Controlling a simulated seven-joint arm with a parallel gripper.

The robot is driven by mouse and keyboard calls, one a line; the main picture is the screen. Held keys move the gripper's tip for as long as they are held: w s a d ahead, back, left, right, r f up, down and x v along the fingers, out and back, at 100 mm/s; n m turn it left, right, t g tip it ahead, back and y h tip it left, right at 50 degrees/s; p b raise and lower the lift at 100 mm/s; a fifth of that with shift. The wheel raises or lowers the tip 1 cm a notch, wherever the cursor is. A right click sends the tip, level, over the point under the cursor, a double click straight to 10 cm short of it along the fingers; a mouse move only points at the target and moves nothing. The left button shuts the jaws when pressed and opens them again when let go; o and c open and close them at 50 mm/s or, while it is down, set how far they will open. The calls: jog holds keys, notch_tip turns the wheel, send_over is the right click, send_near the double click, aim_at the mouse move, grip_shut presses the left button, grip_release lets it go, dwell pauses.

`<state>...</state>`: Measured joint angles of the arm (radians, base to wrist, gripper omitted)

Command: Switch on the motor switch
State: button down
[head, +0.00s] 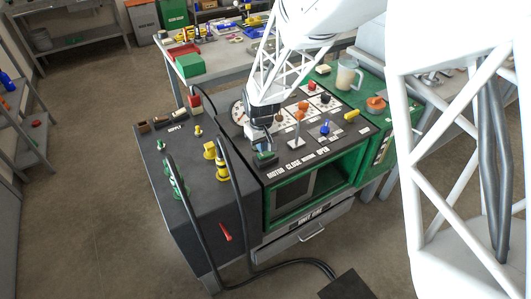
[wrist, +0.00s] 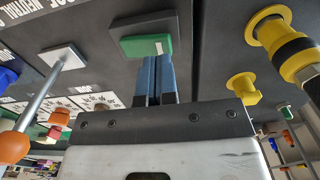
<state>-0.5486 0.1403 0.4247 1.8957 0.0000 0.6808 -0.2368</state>
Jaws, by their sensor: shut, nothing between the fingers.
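The motor switch is a green rocker with a small white mark near one end, set in a dark housing; it shows in the wrist view (wrist: 140,45). In the head view the switch (head: 265,156) sits at the panel's front left corner, by the MOTOR label, partly hidden by my gripper. My gripper (wrist: 158,62) is shut, its two blue fingers together and empty. The fingertips are at the rocker, overlapping its marked end in the wrist view; I cannot tell whether they press it. In the head view my gripper (head: 263,148) is just above the switch.
An orange-knobbed lever (wrist: 38,100) stands beside the switch. Yellow fittings (wrist: 283,45) and black hoses (head: 232,175) are on the other side, on the dark supply box (head: 160,165). More knobs and a clear jug (head: 347,75) are farther back.

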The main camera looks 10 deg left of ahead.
jog(key=shift+f, duration=1.35)
dwell(1.6)
jog(key=shift+r, duration=3.5)
